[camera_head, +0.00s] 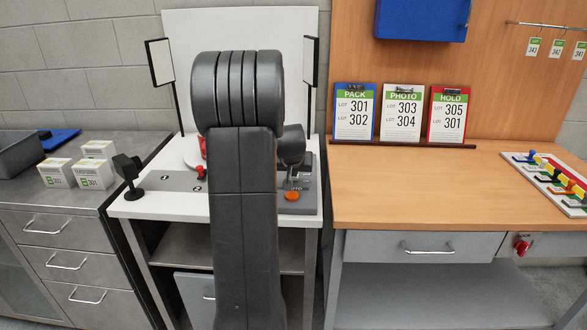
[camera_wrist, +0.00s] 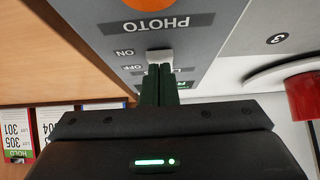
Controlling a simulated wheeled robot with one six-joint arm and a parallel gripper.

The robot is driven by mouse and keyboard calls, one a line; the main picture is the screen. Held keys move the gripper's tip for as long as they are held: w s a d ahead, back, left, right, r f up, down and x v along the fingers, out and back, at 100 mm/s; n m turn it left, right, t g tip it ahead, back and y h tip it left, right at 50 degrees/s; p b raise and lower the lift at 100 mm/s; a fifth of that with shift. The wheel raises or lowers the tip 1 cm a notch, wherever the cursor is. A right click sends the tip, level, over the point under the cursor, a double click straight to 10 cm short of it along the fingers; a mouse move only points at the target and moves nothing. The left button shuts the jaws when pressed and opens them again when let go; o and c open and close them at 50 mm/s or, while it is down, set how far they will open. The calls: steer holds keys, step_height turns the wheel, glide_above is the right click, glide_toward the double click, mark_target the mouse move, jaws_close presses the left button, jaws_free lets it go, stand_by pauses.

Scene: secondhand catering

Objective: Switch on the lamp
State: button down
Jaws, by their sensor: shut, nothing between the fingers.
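A grey control panel (camera_wrist: 195,30) marked PHOTO fills the upper middle of the wrist view, with ON and OFF printed on it. A pale switch (camera_wrist: 160,57) sits beside these words. My gripper (camera_wrist: 160,70) is shut, with its green fingers together and their tips right at the switch; I cannot tell whether they touch. In the head view the panel (camera_head: 306,184) is at the right of the white table, partly hidden by my arm. Two upright lamp panels (camera_head: 160,61) (camera_head: 310,61) flank the white backboard; neither clearly looks lit.
An orange button (camera_head: 292,196) is on the panel near the switch. A red object (camera_wrist: 303,98) stands on a white disc (camera_wrist: 285,78) beside the panel. A black device (camera_head: 128,170) is at the table's left. The wooden bench (camera_head: 420,185) is mostly clear.

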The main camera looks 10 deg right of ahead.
steer(key=shift+f, duration=0.1)
steer(key=shift+s+f+b, duration=0.15)
steer(key=shift+f+b, duration=0.35)
steer(key=shift+b, duration=0.3)
steer(key=shift+r+p, duration=0.8)
steer(key=shift+r, duration=0.3)
steer(key=shift+r, duration=0.35)
steer(key=p+v, duration=0.1)
steer(key=v, duration=1.1)
steer(key=shift+s+a, duration=0.25)
steer(key=shift+s, duration=0.15)
